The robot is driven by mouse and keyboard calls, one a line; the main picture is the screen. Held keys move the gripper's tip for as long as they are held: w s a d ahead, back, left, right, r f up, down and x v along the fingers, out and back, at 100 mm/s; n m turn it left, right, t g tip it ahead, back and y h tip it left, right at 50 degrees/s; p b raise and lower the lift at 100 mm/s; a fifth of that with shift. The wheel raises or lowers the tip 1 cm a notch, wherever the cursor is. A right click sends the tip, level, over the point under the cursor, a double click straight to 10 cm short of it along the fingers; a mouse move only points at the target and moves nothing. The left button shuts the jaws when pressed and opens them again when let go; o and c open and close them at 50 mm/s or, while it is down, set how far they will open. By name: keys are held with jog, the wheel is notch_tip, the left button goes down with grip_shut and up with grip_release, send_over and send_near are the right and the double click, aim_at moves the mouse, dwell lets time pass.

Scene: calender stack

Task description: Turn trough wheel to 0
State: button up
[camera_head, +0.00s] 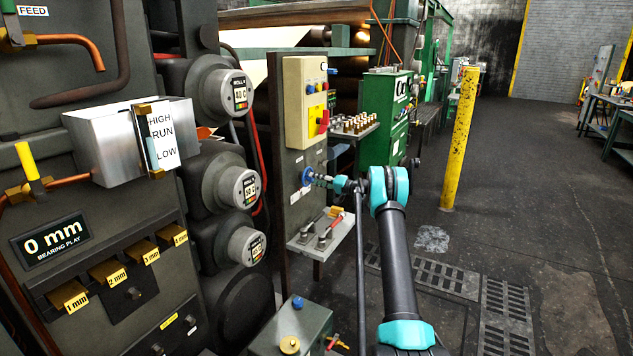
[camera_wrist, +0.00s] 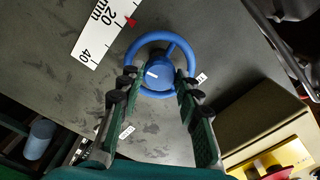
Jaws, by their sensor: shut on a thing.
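The blue trough wheel (camera_wrist: 137,47) is a ring with a hub and a pale mark on the hub. It is mounted on a grey panel. My gripper (camera_wrist: 157,80) reaches the wheel with one finger on each side of its hub and is shut on it. In the head view, the wheel (camera_head: 306,176) is small and partly hidden by my gripper (camera_head: 317,178). A white mm scale (camera_wrist: 97,35) with 20 and 40 lies beside the wheel. A red pointer (camera_wrist: 131,21) stands near the 20; the scale's zero end is out of view.
Above the wheel is a beige control box (camera_head: 297,90) with a red and yellow switch. Below it is a small shelf (camera_head: 325,240) with tools. A metal trough (camera_head: 100,140) is at left. A yellow post (camera_head: 459,140) stands on the open floor at right.

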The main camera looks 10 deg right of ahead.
jog(key=shift+w+d+n, duration=0.1)
jog(key=shift+n, duration=8.1)
jog(key=shift+d+n, duration=0.1)
jog(key=shift+n, duration=8.1)
jog(key=o, duration=1.2)
jog(key=shift+c, duration=0.2)
